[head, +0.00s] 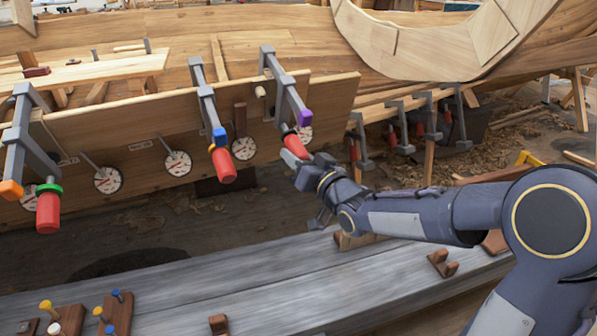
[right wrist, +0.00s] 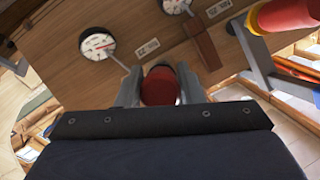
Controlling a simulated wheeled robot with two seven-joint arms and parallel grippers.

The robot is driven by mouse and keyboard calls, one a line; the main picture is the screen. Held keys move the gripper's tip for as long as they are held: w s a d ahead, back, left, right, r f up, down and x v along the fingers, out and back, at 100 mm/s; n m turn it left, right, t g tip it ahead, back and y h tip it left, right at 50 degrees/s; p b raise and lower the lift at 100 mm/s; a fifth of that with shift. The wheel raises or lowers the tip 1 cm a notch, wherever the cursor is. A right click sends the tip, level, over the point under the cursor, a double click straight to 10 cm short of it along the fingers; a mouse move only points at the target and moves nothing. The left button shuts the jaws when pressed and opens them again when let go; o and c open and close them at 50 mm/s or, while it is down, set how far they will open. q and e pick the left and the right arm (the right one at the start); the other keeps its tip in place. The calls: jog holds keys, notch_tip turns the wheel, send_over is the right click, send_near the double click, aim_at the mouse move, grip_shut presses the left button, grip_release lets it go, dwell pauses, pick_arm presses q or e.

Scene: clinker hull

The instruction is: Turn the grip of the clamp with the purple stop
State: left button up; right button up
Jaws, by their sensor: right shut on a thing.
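The clamp with the purple stop (head: 304,117) hangs over the top edge of the upright plank, at its right end. Its red grip (head: 294,143) points down and toward me. My right gripper (head: 291,158) is shut on this grip. In the right wrist view the red grip (right wrist: 160,87) sits between the two grey fingers (right wrist: 157,90), its end facing the camera. A dial (head: 305,134) is partly hidden behind the grip; a white dial also shows in the right wrist view (right wrist: 97,43). My left gripper is not in view.
A clamp with a blue stop (head: 219,134) and red grip stands to the left. Another with green and orange parts (head: 48,188) is farther left. A grey bench (head: 230,285) with small wooden holders lies in front. Several clamps (head: 400,125) hang at the right.

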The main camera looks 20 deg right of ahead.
jog(key=shift+f+m, duration=0.25)
jog(key=shift+m, duration=0.15)
jog(key=shift+r+m+y+b, duration=0.1)
jog(key=shift+m+y+b, duration=0.2)
jog(key=shift+m+y, duration=0.3)
pick_arm(q)
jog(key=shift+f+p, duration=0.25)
jog(key=shift+p, duration=0.15)
pick_arm(e)
jog(key=shift+s+a+m+y, duration=0.1)
jog(key=shift+a+m+y, duration=0.1)
jog(key=shift+m+y, duration=1.05)
jog(key=o, duration=1)
jog(key=shift+r, duration=0.2)
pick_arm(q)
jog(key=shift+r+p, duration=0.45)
pick_arm(e)
jog(key=v, duration=0.8)
